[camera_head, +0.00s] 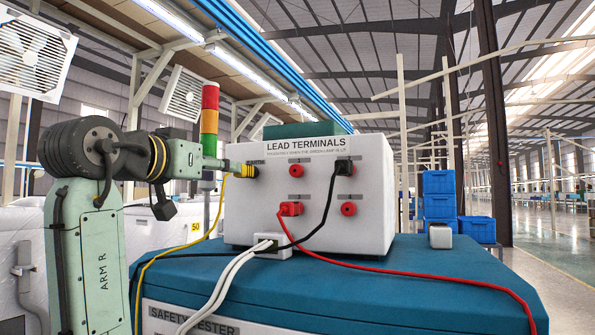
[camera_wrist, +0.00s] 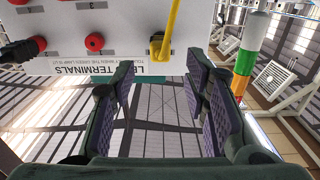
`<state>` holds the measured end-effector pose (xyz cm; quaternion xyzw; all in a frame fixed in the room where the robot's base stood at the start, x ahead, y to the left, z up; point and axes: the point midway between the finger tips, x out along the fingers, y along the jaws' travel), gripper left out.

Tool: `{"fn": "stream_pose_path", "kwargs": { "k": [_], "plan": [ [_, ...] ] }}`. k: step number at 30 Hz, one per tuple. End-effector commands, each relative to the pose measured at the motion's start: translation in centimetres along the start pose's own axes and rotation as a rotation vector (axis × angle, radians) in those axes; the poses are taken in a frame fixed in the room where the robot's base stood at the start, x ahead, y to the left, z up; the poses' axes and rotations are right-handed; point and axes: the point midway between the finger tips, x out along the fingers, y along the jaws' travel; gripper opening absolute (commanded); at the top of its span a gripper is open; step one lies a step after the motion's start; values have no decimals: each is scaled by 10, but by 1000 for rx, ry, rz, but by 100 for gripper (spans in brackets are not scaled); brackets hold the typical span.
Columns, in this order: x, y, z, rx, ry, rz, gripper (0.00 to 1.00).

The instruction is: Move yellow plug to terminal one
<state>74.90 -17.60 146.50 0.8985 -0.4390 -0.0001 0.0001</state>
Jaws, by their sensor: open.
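The yellow plug (camera_head: 243,170) sits at the spot labelled EARTH on the left of the white LEAD TERMINALS box (camera_head: 262,215), its yellow cable hanging down. In the wrist view the yellow plug (camera_wrist: 158,46) is just beyond the fingertips. My gripper (camera_head: 222,166) is beside the plug; in the wrist view my gripper (camera_wrist: 160,75) is open, with nothing between its pads. An empty red socket (camera_head: 296,170), upper left of the four, also shows in the wrist view (camera_wrist: 94,41); its number is too small to read surely.
A black plug (camera_head: 344,167) fills the upper right socket and a red plug (camera_head: 291,208) the lower left. The lower right socket (camera_head: 348,208) is empty. Black and red cables cross the box front. A white connector (camera_head: 268,243) and a signal tower (camera_head: 209,120) stand nearby.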

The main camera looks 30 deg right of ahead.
Motion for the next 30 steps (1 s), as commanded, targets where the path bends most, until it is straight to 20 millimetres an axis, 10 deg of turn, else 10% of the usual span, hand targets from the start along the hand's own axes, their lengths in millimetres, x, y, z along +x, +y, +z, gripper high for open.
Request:
{"fn": "stream_pose_path", "kwargs": {
  "k": [15,30],
  "plan": [
    [68,0,0,0,-1,0,42],
    [83,0,0,0,1,0,42]
  ]
}}
